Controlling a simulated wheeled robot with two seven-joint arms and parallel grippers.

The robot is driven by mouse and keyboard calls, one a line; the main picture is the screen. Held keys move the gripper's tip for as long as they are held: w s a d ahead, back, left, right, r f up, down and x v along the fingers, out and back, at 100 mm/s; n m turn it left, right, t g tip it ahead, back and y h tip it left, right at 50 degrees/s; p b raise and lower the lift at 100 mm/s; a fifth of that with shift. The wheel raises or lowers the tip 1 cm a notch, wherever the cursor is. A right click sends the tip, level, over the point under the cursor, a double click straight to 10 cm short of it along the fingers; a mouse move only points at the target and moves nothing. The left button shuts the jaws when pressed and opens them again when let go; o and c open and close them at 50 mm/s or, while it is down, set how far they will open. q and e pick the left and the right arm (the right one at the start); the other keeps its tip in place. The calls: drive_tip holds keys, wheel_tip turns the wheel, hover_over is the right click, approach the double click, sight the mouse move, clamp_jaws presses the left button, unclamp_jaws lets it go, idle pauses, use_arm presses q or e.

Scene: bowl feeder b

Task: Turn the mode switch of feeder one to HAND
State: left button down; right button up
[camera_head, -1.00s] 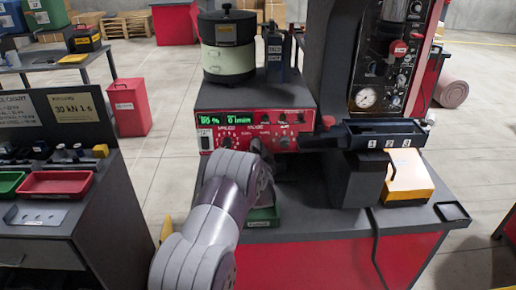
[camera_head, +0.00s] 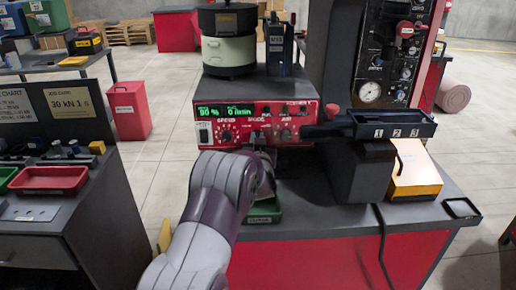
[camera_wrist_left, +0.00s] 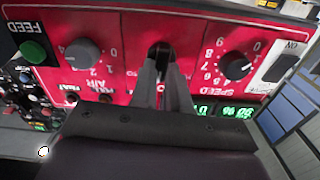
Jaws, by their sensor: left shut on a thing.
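The red control panel (camera_head: 290,118) of the feeder shows a lit green display, a speed knob and an air knob. In the left wrist view the panel appears upside down, with the speed knob (camera_wrist_left: 235,66) at right and the air knob (camera_wrist_left: 84,52) at left. The mode switch (camera_wrist_left: 160,47) is a dark knob between them, mostly covered by my fingers. My left gripper (camera_head: 259,141) is at the panel's middle. In the left wrist view its fingers (camera_wrist_left: 162,58) are shut on the mode switch. The switch's pointing direction and position labels are hidden. My right gripper is out of view.
A feeder bowl (camera_head: 228,45) stands on top of the unit. A dark chute (camera_head: 385,126) with numbered slots juts out at right, above a yellow box (camera_head: 414,168). A green tray (camera_head: 265,209) lies below the panel. A side bench with a red tray (camera_head: 48,179) is at left.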

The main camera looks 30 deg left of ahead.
use_arm(q)
drive_tip(key=n+b, duration=0.9)
drive_tip(key=n, duration=0.1)
drive_tip(key=shift+s+a+f+b, duration=0.15)
drive_tip(key=shift+a+b, duration=0.15)
drive_tip(key=shift+b, duration=0.1)
idle(0.4)
drive_tip(key=c, duration=1.1)
unclamp_jaws()
